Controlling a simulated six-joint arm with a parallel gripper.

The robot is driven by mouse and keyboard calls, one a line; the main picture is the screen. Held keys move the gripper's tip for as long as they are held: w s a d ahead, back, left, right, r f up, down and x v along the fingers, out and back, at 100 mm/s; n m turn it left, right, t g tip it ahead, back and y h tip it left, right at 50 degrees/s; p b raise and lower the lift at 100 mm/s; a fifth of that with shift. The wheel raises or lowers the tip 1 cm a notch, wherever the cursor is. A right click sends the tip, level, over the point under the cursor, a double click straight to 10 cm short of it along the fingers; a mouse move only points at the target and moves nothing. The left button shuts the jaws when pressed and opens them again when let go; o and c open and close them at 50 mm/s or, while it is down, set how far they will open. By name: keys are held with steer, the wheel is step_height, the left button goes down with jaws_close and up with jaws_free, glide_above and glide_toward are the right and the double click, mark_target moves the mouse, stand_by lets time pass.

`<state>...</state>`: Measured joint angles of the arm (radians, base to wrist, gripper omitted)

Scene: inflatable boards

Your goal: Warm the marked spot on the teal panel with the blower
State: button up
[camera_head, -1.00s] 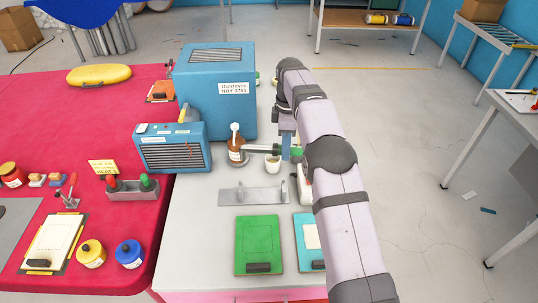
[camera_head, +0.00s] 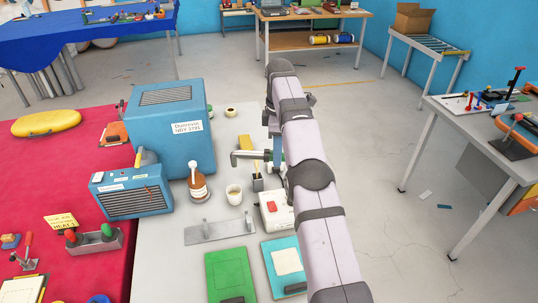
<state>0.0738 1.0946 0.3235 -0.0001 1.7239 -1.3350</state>
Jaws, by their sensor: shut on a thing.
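The teal panel (camera_head: 270,262) lies flat at the front right of the light grey bench top, partly hidden by my arm. A pale square (camera_head: 286,261) on it appears to be the marked spot. My gripper (camera_head: 277,150) is shut on the blower, behind my forearm and above the bench. The blower's grey metal nozzle (camera_head: 246,157) sticks out to the left, its tip bent down. The blower is well behind the panel and apart from it. Its handle is mostly hidden by my gripper and arm.
A green panel (camera_head: 228,276) lies left of the teal one. Behind them are a metal stand (camera_head: 216,233), a white box with a red top part (camera_head: 273,214), a cup (camera_head: 234,195) and a brown bottle (camera_head: 198,190). Blue machines (camera_head: 172,132) stand at the left.

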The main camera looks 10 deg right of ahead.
steer(key=shift+m, duration=0.8)
steer(key=s+d+r+p, duration=0.1)
steer(key=d, duration=0.1)
steer(key=s+d+r+p, duration=0.1)
steer(key=d+r, duration=0.1)
steer(key=d, duration=0.1)
steer(key=s+d+r+p, duration=0.1)
steer(key=s+d+r, duration=0.1)
steer(key=shift+s+d+r, duration=0.1)
steer(key=shift+d, duration=0.2)
steer(key=s+d+m+p, duration=0.1)
steer(key=s+d+p, duration=0.4)
steer(key=s, duration=0.6)
steer(key=s+f+n+b, duration=0.1)
steer(key=s+f+n, duration=0.2)
steer(key=f+n, duration=0.3)
step_height(320, 180, down, 3)
steer(key=shift+s+r, duration=0.1)
steer(key=shift+s, duration=0.25)
steer(key=shift+a, duration=0.1)
step_height(320, 180, down, 13)
steer(key=b, duration=1.1)
steer(key=shift+r, duration=0.2)
steer(key=shift+r, duration=0.15)
stand_by(1.4)
